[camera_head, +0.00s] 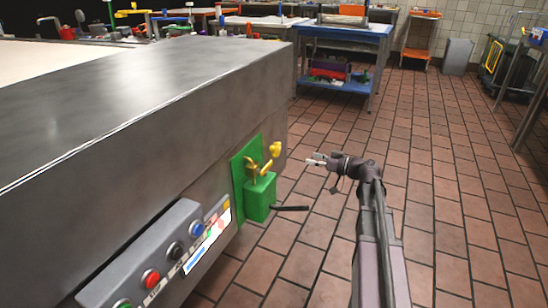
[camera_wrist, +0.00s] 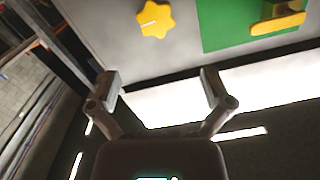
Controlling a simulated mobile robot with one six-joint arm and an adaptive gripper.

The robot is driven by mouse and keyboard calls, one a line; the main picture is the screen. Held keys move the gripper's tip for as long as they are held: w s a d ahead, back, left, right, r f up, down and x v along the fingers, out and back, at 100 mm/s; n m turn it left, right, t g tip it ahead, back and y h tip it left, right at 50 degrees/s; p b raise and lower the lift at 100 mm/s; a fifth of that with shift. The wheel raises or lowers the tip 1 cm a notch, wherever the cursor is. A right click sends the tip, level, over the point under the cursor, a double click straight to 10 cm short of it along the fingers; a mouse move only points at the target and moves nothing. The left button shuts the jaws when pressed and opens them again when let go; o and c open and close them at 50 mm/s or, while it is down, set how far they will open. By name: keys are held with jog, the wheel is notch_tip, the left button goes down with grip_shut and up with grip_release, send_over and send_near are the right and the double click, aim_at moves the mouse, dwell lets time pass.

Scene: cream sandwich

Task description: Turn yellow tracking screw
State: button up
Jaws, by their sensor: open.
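A yellow star-shaped knob, which looks like the tracking screw (camera_wrist: 155,19), is on the grey metal face at the top of the wrist view. In the head view a yellow knob (camera_head: 275,149) stands out by the green box at the machine's far end; it seems to be the same screw. My gripper (camera_head: 316,159) is to the right of it in the head view, apart from it. In the wrist view my gripper (camera_wrist: 160,82) is open and empty, with the star knob beyond the gap between its fingers, near the top edge.
A green panel with a yellow handle (camera_wrist: 277,18) is right of the knob. The green box (camera_head: 260,197) has a dark rod sticking out. A control panel with coloured buttons (camera_head: 160,265) is on the machine's side. Tiled floor (camera_head: 450,190) is open to the right.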

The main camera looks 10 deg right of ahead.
aim_at(279, 149)
jog(key=shift+w+d, duration=0.2)
jog(key=shift+d, duration=0.05)
jog(key=shift+a, duration=0.1)
jog(key=x, duration=1.3)
jog(key=shift+w+a, duration=0.25)
jog(key=shift+a, duration=0.05)
jog(key=shift+r, duration=0.1)
jog(key=c, duration=1)
